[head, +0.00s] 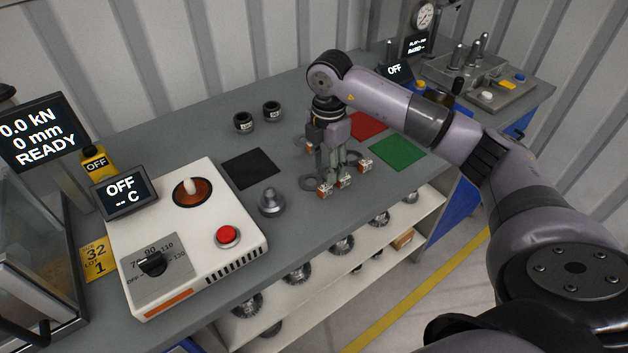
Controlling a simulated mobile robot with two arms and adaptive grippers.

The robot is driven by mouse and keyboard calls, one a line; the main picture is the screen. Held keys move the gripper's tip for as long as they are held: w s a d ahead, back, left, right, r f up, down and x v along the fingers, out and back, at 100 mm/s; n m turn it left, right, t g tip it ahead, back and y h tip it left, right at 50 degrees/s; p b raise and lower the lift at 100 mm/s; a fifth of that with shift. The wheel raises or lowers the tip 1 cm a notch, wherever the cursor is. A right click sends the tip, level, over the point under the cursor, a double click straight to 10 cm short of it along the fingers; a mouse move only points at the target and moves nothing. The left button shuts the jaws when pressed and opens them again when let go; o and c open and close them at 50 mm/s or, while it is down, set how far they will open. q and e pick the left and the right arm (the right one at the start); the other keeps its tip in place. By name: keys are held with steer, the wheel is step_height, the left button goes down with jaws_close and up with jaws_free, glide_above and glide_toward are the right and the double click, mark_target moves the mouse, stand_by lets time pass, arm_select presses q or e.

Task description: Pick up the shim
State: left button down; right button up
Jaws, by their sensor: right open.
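Several thin dark flat rings that look like shims lie on the grey bench, each beside a small orange-and-white block. One ring (309,183) is at the left of my right gripper, another ring (378,168) is to its right, and a third, partly hidden, is behind it. I cannot tell which is the task's shim. My right gripper (334,174) is open and points down among them, with its fingertips low over the bench near a block (344,181). Whether it touches anything is unclear. My left gripper is out of view.
A white heater unit (200,262) with a red button stands at left. A grey metal part (271,202), a black mat (250,168), a green mat (398,152) and a red mat (368,126) lie around the gripper. Two dark cylinders (244,122) stand behind.

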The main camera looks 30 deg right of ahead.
step_height(320, 180, down, 2)
steer(key=f, duration=0.1)
steer(key=f+p, duration=0.1)
steer(key=f, duration=0.1)
steer(key=f+p, duration=0.1)
steer(key=shift+w+d+f, duration=0.15)
steer(key=shift+d+f, duration=0.1)
steer(key=shift+d, duration=0.05)
steer(key=shift+f, duration=0.2)
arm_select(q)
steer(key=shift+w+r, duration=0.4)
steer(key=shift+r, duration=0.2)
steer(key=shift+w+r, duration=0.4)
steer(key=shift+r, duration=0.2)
arm_select(e)
steer(key=shift+c, duration=0.3)
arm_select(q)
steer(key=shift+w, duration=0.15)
arm_select(e)
jaws_close()
